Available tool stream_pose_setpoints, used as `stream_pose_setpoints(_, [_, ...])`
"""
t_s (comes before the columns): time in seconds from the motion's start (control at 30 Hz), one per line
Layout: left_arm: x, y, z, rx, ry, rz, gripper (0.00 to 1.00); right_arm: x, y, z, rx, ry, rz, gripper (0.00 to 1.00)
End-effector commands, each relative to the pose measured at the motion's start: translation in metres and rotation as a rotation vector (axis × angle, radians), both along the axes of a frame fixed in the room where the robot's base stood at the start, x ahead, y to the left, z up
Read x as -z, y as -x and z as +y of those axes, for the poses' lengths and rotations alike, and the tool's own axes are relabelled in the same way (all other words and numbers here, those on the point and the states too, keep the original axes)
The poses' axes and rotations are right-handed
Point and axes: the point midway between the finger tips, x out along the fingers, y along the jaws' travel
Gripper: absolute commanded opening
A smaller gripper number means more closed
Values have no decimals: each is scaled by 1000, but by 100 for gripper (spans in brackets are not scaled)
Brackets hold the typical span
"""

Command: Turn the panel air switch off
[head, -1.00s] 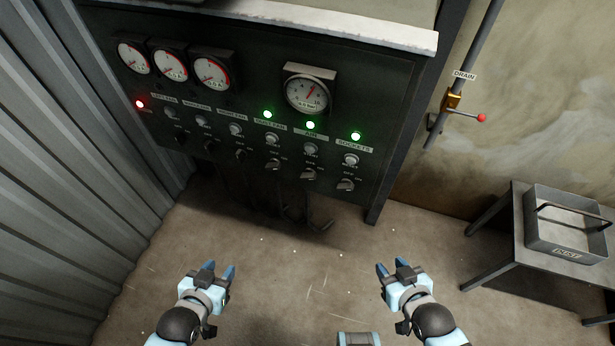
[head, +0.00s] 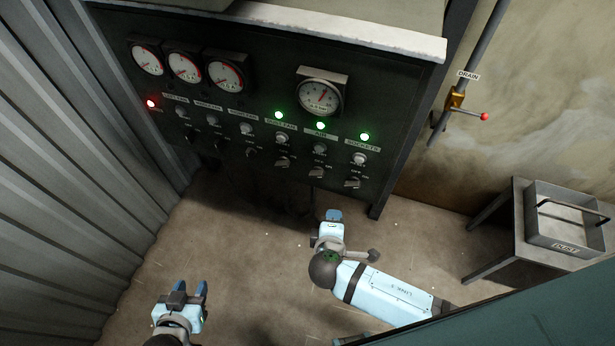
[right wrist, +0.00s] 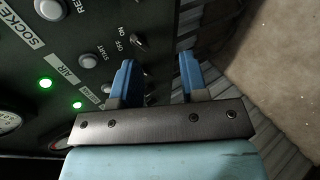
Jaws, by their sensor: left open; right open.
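In the right wrist view the air switch (right wrist: 139,41) shows beside OFF and ON marks, just beyond the fingertips. My right gripper (head: 333,214) is open and empty, below the panel's lower edge in the head view; its blue fingers show in the right wrist view (right wrist: 156,65). They appear apart from the switch. My left gripper (head: 188,287) is open and empty over the floor.
The sockets switch (head: 352,183) and the dust fan switch (head: 283,163) flank the air switch closely. A pressure gauge (head: 319,95) sits above. A drain valve (head: 457,100) is on the right wall, a grey tray (head: 560,238) on a side table. Corrugated wall stands left.

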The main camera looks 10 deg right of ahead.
Motion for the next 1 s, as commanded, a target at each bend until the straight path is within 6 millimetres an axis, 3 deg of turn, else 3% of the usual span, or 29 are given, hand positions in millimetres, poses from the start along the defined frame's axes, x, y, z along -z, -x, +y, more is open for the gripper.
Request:
stream_pose_setpoints(0.1, [-3, -3, 0, -1, 0, -4, 43, 9, -17, 10, -146, 217, -91, 40])
stream_pose_setpoints(0.3, [-6, -7, 0, -1, 0, -12, 43, 18, -30, 20, -311, 466, -207, 40])
stream_pose_setpoints(0.57, [-13, -7, 0, -1, 0, -12, 43, 22, -56, 15, -329, 494, -221, 40])
stream_pose_setpoints(1.0, [-20, 2, 2, -16, 5, 7, 43, 39, -140, -6, -328, 490, -220, 40])
